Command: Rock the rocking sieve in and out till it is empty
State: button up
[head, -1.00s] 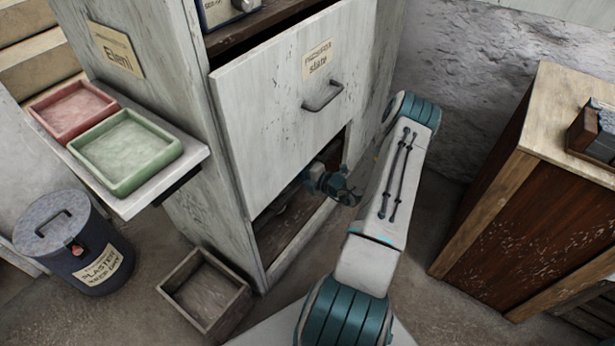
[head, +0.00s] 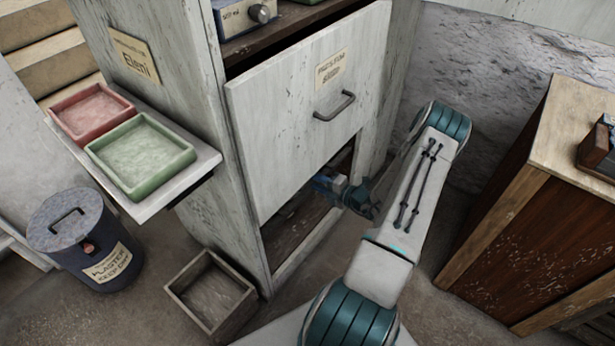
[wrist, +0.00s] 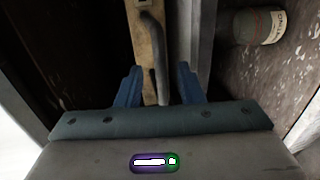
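The wrist view shows a curved grey metal handle (wrist: 153,50) fixed along a narrow wooden bar (wrist: 143,20); this looks like the rocking sieve's handle. Its sieve body and anything in it are hidden. My gripper (wrist: 158,84) has its two blue fingers apart, one on each side of the handle's near end, with gaps visible on both sides. In the head view my gripper (head: 326,185) is at the dark low opening (head: 295,225) of the pale cabinet, below its front panel (head: 305,110) with a bar handle.
A labelled jar (wrist: 258,25) is at the wrist view's upper right. A wooden box (head: 211,293) stands on the floor before the cabinet. Red (head: 91,112) and green (head: 140,155) trays sit on a side shelf, above a lidded bin (head: 85,240). A wooden cabinet (head: 535,210) stands right.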

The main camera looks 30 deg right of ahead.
jog(key=p+v, duration=0.1)
jog(key=v, duration=0.7)
jog(key=shift+s, duration=0.15)
